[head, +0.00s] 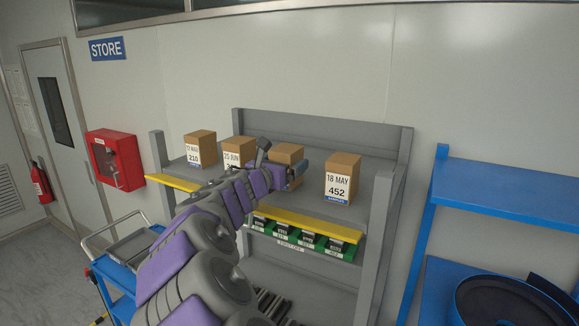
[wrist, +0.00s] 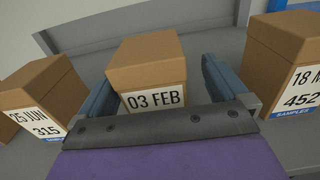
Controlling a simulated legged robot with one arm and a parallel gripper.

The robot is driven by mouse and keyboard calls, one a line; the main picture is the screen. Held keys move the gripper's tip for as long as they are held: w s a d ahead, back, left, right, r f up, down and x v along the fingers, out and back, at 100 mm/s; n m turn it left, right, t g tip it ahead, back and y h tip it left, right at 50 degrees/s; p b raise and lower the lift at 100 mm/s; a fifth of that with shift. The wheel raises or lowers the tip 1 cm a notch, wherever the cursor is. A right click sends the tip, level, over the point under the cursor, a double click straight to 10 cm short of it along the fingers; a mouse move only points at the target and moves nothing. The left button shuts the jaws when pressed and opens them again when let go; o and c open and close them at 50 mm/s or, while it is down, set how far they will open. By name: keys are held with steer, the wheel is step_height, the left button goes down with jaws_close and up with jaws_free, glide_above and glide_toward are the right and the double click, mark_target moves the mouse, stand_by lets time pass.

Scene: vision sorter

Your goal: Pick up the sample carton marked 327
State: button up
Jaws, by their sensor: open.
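My gripper (wrist: 158,76) is open, with one finger on each side of a brown carton (wrist: 145,58) labelled 03 FEB in the wrist view. The number below that date is hidden behind my gripper's dark front edge, so I cannot read 327 anywhere. Whether the fingers touch the carton, I cannot tell. In the head view my gripper (head: 282,158) reaches to the shelf and partly covers the same carton (head: 289,152), third from the left.
Neighbouring cartons are the 25 JUN 315 carton (wrist: 38,85) on the left and the 18 MAY 452 carton (head: 342,170) on the right. The 210 carton (head: 200,145) stands far left. Green bins (head: 305,240) sit below the grey shelf (head: 310,205).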

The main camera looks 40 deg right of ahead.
steer(key=shift+w+d+r, duration=0.1)
steer(key=shift+w+d, duration=0.05)
steer(key=shift+d, duration=0.3)
steer(key=shift+w+d+r, duration=0.15)
steer(key=shift+w+d, duration=0.1)
steer(key=shift+d, duration=0.05)
steer(key=shift+w+r+p, duration=0.25)
steer(key=shift+w+p, duration=0.2)
steer(key=shift+w, duration=0.1)
steer(key=shift+w+a, duration=0.15)
steer(key=shift+a, duration=0.2)
steer(key=shift+d+f, duration=0.1)
steer(key=shift+d, duration=0.75)
steer(key=shift+c, duration=1.3)
steer(key=shift+d+f, duration=0.1)
steer(key=shift+d, duration=0.5)
steer(key=c, duration=0.3)
steer(key=shift+c, duration=0.8)
steer(key=shift+a+r, duration=0.25)
steer(key=shift+a, duration=0.95)
steer(key=c, duration=0.6)
